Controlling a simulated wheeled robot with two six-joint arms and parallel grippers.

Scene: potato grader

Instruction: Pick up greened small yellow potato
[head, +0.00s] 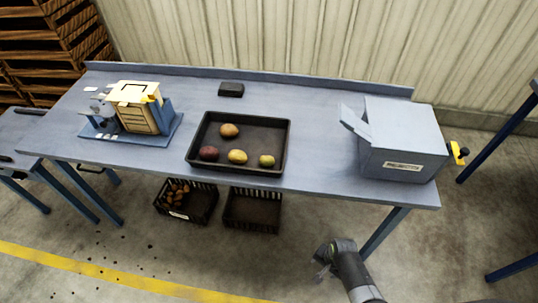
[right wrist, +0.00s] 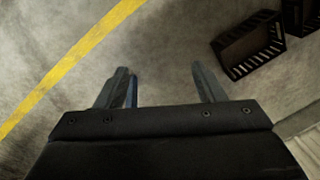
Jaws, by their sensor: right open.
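The greened small yellow potato (head: 266,160) lies at the right front of the black tray (head: 286,140), with a yellow-green skin. A larger yellow potato (head: 237,157) lies to its left, a dark reddish potato (head: 208,153) farther left, and a tan potato (head: 229,131) behind them. My right gripper (head: 320,264) is low in front of the table, over the floor, well away from the tray. In the right wrist view its two fingers (right wrist: 165,88) are apart with nothing between them. My left gripper is not in view.
The tray stands on a blue-grey table (head: 320,129). A grey box (head: 403,145) with a raised flap stands at the right, a yellow-and-blue machine (head: 135,108) at the left. Below are a crate with potatoes (head: 187,216) and an empty crate (head: 252,225), also in the right wrist view (right wrist: 232,47).

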